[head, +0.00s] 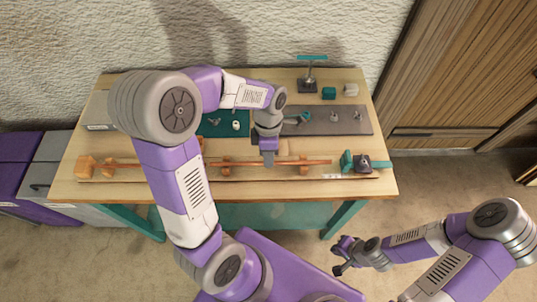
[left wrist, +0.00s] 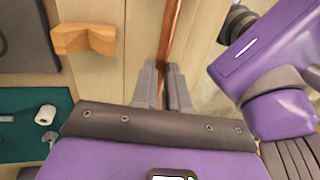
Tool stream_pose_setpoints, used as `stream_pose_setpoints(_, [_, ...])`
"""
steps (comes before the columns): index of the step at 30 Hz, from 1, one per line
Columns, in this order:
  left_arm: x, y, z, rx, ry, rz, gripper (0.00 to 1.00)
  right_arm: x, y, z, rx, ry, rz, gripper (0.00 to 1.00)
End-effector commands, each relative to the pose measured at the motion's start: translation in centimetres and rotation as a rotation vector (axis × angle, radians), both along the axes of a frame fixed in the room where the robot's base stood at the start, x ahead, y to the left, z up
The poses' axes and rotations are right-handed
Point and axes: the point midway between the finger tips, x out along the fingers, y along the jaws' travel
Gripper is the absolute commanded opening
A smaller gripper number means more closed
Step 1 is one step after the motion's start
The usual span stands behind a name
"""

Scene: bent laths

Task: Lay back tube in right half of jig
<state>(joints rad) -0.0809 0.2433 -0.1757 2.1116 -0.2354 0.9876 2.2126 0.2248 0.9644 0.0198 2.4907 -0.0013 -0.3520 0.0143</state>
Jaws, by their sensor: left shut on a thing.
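The copper-coloured tube (head: 198,163) runs lengthwise along the front of the table, over the orange blocks of the jig (head: 303,168). My left gripper (head: 268,163) is shut on the tube near its middle. In the left wrist view the tube (left wrist: 170,32) runs away from between the fingers (left wrist: 163,88), to the side of an orange notched block (left wrist: 85,38) and apart from it in the picture. I cannot tell the tube's exact height over the jig. My right gripper (head: 338,258) is open and empty, off the table's front right. My left arm hides part of the tube's left.
A teal clamp with a dark part (head: 362,161) stands at the jig's right end. Behind the jig lie a teal mat (head: 212,130) and a grey mat (head: 352,122) with small parts. A stand with a teal bar (head: 312,60) is at the back.

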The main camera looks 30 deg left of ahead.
Motion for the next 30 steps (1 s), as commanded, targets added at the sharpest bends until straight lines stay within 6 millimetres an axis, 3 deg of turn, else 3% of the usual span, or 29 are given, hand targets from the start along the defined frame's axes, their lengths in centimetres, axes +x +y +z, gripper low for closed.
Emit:
stream_pose_setpoints(11, [0.00,-0.01,-0.01,0.000,0.000,0.000,0.00,0.00,0.00,0.00,0.000,0.000,0.000,0.00])
stream_pose_setpoints(12, [0.00,-0.01,-0.01,0.000,0.000,0.000,0.17,0.00,0.00,0.00,0.000,0.000,0.000,0.00])
stream_pose_setpoints(18, [0.01,0.00,0.00,0.000,0.000,0.000,0.43,0.00,0.00,0.00,0.000,0.000,0.000,0.00])
stream_pose_setpoints(30, [0.00,-0.01,0.58,0.000,0.000,0.000,0.43,-0.01,0.00,0.58,0.000,0.000,0.000,0.00])
